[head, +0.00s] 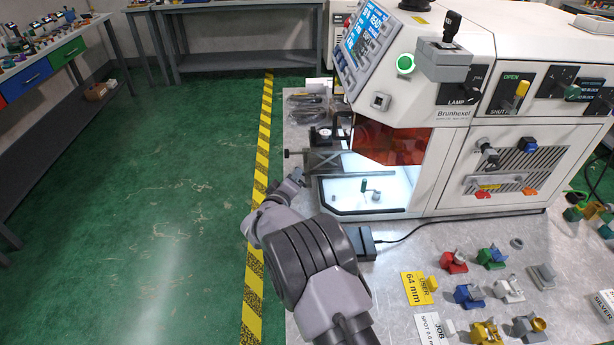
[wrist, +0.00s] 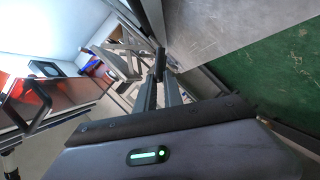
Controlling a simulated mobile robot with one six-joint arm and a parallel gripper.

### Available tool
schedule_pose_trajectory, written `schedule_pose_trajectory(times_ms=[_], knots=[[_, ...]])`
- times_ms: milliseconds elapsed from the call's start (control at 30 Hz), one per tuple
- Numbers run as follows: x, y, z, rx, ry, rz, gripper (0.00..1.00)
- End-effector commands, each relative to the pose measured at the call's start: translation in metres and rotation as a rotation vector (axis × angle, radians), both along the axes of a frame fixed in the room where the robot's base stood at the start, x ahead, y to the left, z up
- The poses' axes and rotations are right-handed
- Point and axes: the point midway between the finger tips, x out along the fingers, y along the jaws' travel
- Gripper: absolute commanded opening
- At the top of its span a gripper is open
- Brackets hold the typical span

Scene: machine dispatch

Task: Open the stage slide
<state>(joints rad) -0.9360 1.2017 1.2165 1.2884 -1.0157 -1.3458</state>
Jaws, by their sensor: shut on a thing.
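The white machine (head: 450,150) stands on the metal bench, with a lit chamber behind an orange window (head: 388,142). The stage slide (head: 325,160) is a grey frame at the chamber's left side. A small dark knob (head: 287,153) sticks out to its left. My gripper (head: 298,174) is beside the slide's left end, partly hidden by my arm. In the wrist view my two fingers (wrist: 160,84) are shut on a dark upright handle (wrist: 158,62), which I take to be part of the slide. How far the slide stands out is hard to tell.
A green-handled part (head: 364,187) stands on the lit chamber floor. Right of my arm are a black box (head: 364,243) with a cable, a yellow 64 mm card (head: 418,288) and several coloured fixtures. Left of the bench, the green floor (head: 150,200) is clear.

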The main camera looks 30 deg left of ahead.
Motion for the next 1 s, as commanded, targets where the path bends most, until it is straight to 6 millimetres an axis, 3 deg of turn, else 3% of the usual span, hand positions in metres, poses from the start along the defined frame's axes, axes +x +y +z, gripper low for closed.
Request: schedule_pose_trajectory(times_ms=[200,567,600,700,1000], knots=[[-0.0068,0.0117,0.0013,0.001,-0.002,0.002,0.0],[-0.0073,0.0127,0.0011,0.0,-0.001,0.0,0.0],[-0.0073,0.0127,0.0011,0.0,-0.001,0.0,0.14],[-0.0072,0.0125,0.001,0.0,-0.001,0.0,0.32],[-0.0081,0.0121,0.0007,0.0,0.0,0.0,0.32]])
